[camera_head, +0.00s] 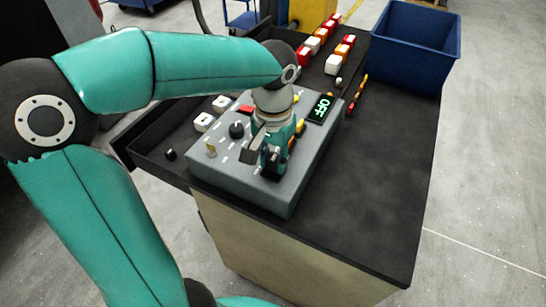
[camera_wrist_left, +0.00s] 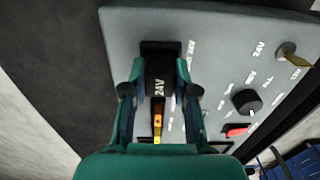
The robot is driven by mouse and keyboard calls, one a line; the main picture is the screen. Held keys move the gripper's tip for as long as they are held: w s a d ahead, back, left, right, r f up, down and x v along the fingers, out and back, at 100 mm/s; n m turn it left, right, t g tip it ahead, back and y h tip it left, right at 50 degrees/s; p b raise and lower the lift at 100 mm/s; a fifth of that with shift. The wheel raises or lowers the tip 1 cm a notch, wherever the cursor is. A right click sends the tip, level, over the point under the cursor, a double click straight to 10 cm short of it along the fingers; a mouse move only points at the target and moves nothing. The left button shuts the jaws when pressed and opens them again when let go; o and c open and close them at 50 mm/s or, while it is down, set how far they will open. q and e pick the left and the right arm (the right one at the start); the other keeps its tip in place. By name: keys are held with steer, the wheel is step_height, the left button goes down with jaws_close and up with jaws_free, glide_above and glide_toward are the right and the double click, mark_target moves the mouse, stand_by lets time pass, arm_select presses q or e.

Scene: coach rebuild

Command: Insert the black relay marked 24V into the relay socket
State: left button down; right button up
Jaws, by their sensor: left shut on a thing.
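The black relay marked 24V (camera_wrist_left: 160,84) sits between the fingers of my left gripper (camera_wrist_left: 160,72) in the left wrist view. My left gripper is shut on it. In the head view this gripper (camera_head: 270,158) points down over the near part of the grey test box (camera_head: 300,165), and the relay cannot be told apart between the dark fingers. A black block shape (camera_wrist_left: 160,47) shows just beyond the fingertips on the grey face. I cannot tell whether it is the socket or how far the relay is in it. My right gripper is not in view.
Red, white and orange blocks (camera_head: 333,65) stand in rows behind. A blue bin (camera_head: 415,45) is at the back right. The black bench top (camera_head: 375,190) is clear at right.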

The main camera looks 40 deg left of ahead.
arm_select(q)
steer(key=shift+f+b, duration=0.3)
steer(key=shift+f, duration=0.1)
steer(key=c, duration=0.8)
jaws_free()
